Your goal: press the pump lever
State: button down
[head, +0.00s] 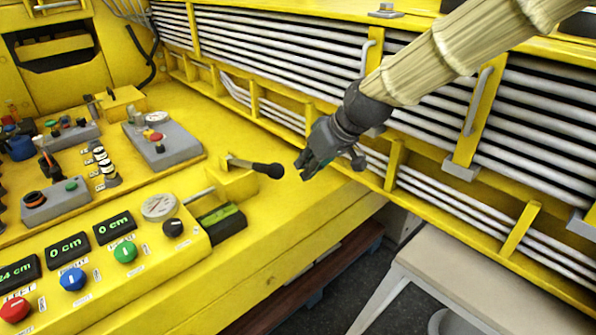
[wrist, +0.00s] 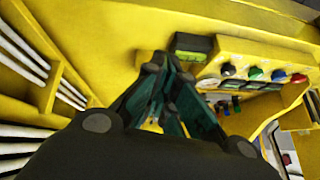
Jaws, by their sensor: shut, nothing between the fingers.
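The lever (head: 268,170) that looks like the pump lever is a short rod with a black knob. It sticks out to the right from a yellow block (head: 232,182) on the yellow console in the head view. My gripper (head: 303,168) is just to the right of the knob in the picture, and its fingers are shut with nothing between them. I cannot tell whether it touches the knob, though a small gap shows. In the wrist view my gripper (wrist: 165,95) fills the middle, and I cannot make out the lever, which may be hidden behind it.
A small box with a green display (head: 222,222), a gauge (head: 159,206) and several coloured knobs lie in front of the lever block. A grey control box (head: 165,145) stands behind left. Stacked metal pipes (head: 290,50) run behind my arm. A pale bench (head: 480,280) stands at front right.

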jog(key=shift+w+a, duration=0.45)
jog(key=shift+a, duration=0.15)
dwell(0.9)
